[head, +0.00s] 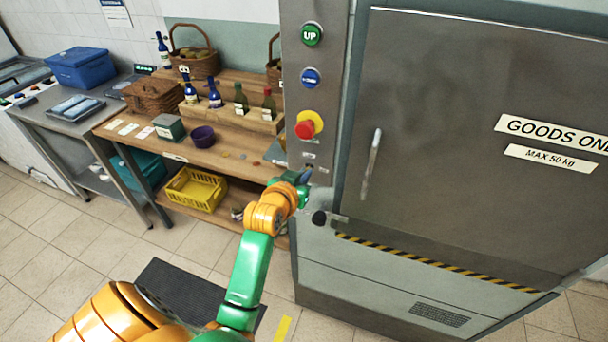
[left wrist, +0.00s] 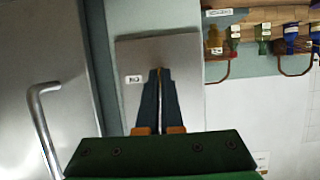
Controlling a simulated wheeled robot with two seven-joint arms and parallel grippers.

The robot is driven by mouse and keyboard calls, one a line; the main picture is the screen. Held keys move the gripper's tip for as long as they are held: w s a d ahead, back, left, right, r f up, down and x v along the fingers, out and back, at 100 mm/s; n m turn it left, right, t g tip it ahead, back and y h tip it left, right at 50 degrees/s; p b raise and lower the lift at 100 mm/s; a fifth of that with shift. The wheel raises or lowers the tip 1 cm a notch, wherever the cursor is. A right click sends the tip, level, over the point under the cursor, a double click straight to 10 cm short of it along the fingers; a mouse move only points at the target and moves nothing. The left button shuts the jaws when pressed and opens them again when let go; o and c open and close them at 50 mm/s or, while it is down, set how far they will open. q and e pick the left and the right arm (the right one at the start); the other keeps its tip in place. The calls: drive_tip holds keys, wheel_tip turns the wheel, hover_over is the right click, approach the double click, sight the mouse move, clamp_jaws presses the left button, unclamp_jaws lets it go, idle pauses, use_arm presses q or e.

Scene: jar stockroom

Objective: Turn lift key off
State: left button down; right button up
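The lift control panel (head: 318,75) is a grey metal column left of the lift door. It carries a green UP button (head: 311,34), a blue button (head: 310,78) and a red mushroom button (head: 305,128) on yellow. My left gripper (head: 305,176) is at the panel's lower part, below the red button. In the left wrist view its dark fingers (left wrist: 160,75) are nearly together, with a thin slit between them, their tips against the plate (left wrist: 185,60). The lift key is hidden between the fingertips, so its angle cannot be told. My right gripper is not in view.
The steel lift door (head: 470,130) with its bar handle (head: 371,165) is right of the panel. A wooden bench (head: 225,155) with bottles, baskets and a purple bowl (head: 203,137) stands to the left. A yellow crate (head: 195,190) sits below.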

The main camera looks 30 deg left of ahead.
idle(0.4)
use_arm(q)
drive_tip(key=c, duration=1.1)
unclamp_jaws()
drive_tip(key=shift+w, duration=0.1)
drive_tip(key=b+v, duration=0.1)
drive_tip(key=v, duration=0.6)
